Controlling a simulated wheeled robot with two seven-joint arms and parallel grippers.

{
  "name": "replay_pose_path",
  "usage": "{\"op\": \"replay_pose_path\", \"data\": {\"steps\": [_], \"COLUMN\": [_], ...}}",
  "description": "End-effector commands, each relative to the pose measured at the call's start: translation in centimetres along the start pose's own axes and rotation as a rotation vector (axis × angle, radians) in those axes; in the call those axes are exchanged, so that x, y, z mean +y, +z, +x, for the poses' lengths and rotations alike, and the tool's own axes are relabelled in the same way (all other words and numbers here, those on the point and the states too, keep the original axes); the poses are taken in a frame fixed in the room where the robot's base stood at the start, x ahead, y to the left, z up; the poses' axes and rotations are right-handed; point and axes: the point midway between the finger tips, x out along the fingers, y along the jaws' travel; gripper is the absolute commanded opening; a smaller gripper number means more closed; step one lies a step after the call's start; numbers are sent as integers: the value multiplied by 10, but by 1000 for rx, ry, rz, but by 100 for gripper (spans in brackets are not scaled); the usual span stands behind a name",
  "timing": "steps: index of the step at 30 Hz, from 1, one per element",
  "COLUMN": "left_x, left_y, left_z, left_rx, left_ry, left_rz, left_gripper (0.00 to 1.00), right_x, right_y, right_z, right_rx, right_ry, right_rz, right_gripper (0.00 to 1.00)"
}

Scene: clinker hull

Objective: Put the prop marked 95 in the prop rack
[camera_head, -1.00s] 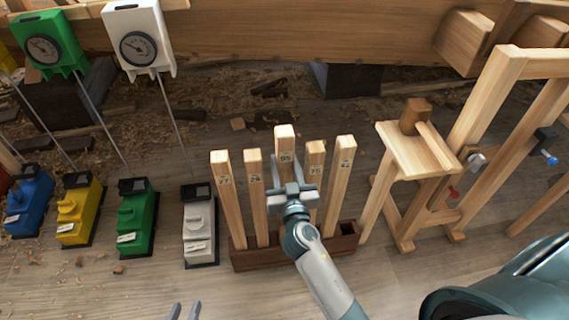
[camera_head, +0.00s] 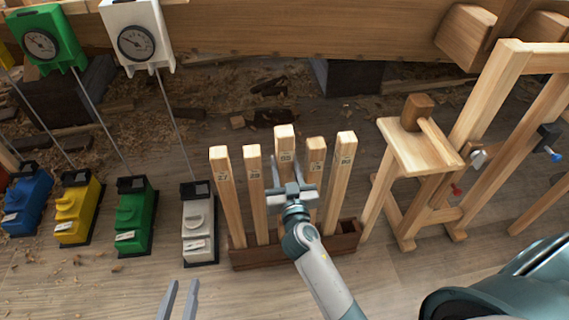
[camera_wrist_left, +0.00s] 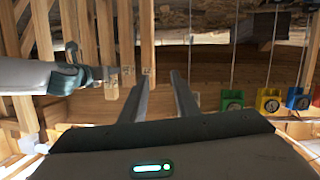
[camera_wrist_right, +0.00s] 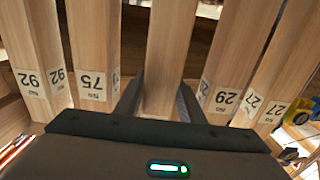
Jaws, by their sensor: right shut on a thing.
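The prop marked 95 (camera_head: 285,145) is a pale square wooden post, upright in the middle of the row in the prop rack (camera_head: 338,246). Its top stands a little higher than its neighbours. Its label is small and blurred in the head view, and its foot is hidden behind my gripper. My right gripper (camera_head: 286,172) is shut on this post, which also shows between the fingers in the right wrist view (camera_wrist_right: 168,50). My left gripper (camera_head: 182,284) is open and empty, low in front of the white block; its spread fingers show in the left wrist view (camera_wrist_left: 161,73).
Other numbered posts stand close on both sides, including 27 (camera_head: 227,190) and 75 (camera_wrist_right: 92,50). Coloured blocks, such as the white one (camera_head: 199,228), line up at left. A trestle with a mallet (camera_head: 418,112) stands close at right. The floor in front is clear.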

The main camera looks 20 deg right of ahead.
Motion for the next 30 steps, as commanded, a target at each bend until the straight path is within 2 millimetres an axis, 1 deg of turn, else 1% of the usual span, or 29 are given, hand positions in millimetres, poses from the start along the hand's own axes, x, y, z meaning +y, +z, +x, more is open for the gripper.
{"op": "replay_pose_path", "data": {"steps": [14, 30], "left_x": [8, 17], "left_y": [-24, -51], "left_z": [0, -7], "left_rx": [139, 296], "left_ry": [14, 30], "left_rz": [12, 21], "left_gripper": [28, 28], "right_x": [0, 0], "right_y": [6, 14], "right_z": [0, 0], "right_rx": [3, 4], "right_ry": [0, 0], "right_rz": [1, 1], "right_gripper": [0, 0]}}
